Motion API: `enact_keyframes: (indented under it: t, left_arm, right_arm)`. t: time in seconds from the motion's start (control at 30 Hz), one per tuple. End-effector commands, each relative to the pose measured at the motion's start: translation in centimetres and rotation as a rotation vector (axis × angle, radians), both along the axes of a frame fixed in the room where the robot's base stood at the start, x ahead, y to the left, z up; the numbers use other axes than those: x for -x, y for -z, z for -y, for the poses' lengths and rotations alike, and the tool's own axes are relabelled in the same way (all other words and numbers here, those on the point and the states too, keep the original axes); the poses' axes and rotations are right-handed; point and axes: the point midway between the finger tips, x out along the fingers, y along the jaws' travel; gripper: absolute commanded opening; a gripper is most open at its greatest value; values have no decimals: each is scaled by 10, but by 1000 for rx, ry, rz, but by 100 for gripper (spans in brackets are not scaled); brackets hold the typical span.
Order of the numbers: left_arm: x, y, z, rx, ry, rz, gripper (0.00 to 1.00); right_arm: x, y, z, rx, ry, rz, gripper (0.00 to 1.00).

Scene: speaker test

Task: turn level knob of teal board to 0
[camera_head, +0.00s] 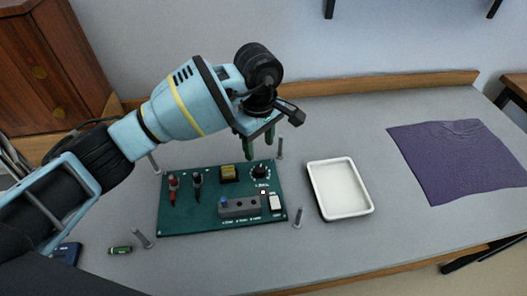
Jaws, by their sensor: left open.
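The teal board (192,221) lies flat on the grey table, left of the middle of the head view. The level knob (259,171) is a small dark round knob with a white marked ring near the board's upper right, above the word LEVEL. Its pointer setting is too small to read. My left gripper (260,143) points down over the board's upper right edge, close to the knob. Its green-tipped fingers are apart, with nothing seen between them. I cannot tell whether a fingertip touches the knob. My right gripper is not in view.
The board also carries a yellow component (229,173), red and black plugs (173,188) and a grey slider block (240,207). Several metal posts (298,217) stand around it. A white tray (341,188) is to the right, then a purple cloth (455,158). A battery (120,250) lies lower left.

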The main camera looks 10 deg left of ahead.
Motion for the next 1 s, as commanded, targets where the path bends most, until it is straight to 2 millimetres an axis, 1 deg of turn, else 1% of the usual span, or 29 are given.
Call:
enact_keyframes:
  t: [0.17,0.27,0.37,0.5,0.7,0.83,1.0]
  left_arm:
    - [0,2,0,-1,0,-1,50]
    - [1,9,0,0,0,-4,50]
    - [1,22,0,1,-1,-4,50]
    - [1,44,0,2,-1,-5,50]
    - [1,68,0,2,-1,-2,50]
    - [1,76,0,1,0,-2,50]
    - [1,78,1,2,0,0,50]
  right_arm:
    - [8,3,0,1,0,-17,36]
    - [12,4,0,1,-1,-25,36]
    - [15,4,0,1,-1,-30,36]
    - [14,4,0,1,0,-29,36]
    - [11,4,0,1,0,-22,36]
    - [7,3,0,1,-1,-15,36]
    - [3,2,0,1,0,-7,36]
